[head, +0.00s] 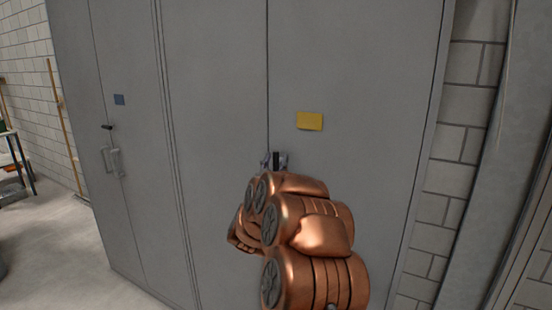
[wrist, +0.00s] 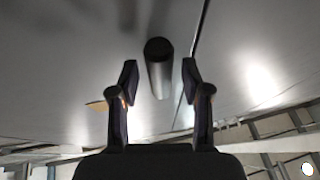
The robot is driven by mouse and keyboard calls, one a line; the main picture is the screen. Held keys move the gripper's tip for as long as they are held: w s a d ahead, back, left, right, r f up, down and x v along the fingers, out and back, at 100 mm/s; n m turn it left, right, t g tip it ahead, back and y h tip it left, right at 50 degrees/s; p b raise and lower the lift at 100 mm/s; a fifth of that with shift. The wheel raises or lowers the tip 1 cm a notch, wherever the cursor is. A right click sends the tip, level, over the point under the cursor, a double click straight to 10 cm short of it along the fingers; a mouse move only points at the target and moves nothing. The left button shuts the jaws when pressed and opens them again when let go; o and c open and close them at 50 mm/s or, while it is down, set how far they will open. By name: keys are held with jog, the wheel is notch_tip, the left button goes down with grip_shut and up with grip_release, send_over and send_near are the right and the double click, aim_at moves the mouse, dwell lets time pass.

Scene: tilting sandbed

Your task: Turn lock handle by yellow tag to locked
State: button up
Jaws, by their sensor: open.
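The yellow tag (head: 309,121) is on the right door of the near grey cabinet. The lock handle (head: 276,159) shows as a small dark upright shape below and left of it, beside the door seam; my arm hides what lies below. In the wrist view the handle (wrist: 160,72) is a grey bar with a dark round end. It lies between the fingers of my gripper (wrist: 160,76), which is open, with gaps on both sides. A corner of the yellow tag (wrist: 97,106) shows at the left finger. In the head view my copper arm mostly hides the gripper.
A second cabinet door pair at left has a blue tag (head: 119,99), a black lock handle (head: 107,127) and pull handles (head: 112,161). A block wall (head: 463,125) stands close at right. The floor at left (head: 60,240) is mostly clear.

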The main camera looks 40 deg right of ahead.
jog(key=shift+w+d+r, duration=0.1)
jog(key=shift+w+d, duration=0.05)
jog(key=shift+d, duration=0.05)
grip_shut()
dwell(0.3)
